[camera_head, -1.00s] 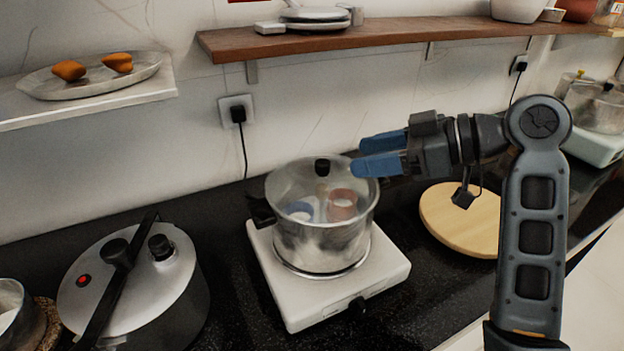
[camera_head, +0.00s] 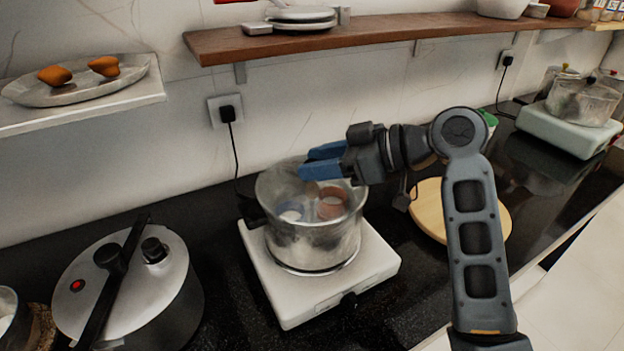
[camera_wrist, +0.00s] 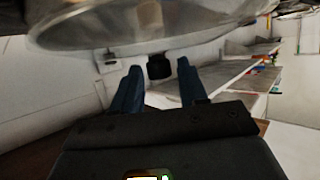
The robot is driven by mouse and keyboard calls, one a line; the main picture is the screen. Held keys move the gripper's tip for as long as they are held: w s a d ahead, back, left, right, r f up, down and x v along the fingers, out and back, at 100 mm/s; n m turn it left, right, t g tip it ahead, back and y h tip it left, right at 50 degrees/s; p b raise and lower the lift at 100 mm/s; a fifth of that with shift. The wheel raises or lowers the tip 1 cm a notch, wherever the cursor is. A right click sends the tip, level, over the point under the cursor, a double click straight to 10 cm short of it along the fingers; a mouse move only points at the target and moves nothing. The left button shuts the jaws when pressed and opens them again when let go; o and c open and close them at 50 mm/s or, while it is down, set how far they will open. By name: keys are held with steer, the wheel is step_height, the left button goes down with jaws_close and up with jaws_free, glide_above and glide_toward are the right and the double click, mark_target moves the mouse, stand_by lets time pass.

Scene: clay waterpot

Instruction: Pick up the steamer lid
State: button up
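The steamer lid (camera_head: 277,186) is clear glass and sits on a metal pot (camera_head: 312,246) with blue and reddish items inside. My gripper (camera_head: 308,162) reaches in from the right with its blue fingers at the top of the lid. The fingers cover the lid's black knob in the head view. In the wrist view the lid (camera_wrist: 150,28) fills the top, and its black knob (camera_wrist: 159,67) lies between the tips of my open gripper (camera_wrist: 158,80). Gaps show between the knob and both fingers.
The pot stands on a white stove (camera_head: 330,290). A pressure cooker (camera_head: 150,290) is to the left. A round wooden board (camera_head: 430,205) lies behind my arm. A wooden shelf (camera_head: 340,35) runs along the wall above. Another appliance with glass pots (camera_head: 580,125) stands far right.

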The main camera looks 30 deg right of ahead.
jaws_close()
steer(key=shift+r, duration=0.1)
stand_by(0.3)
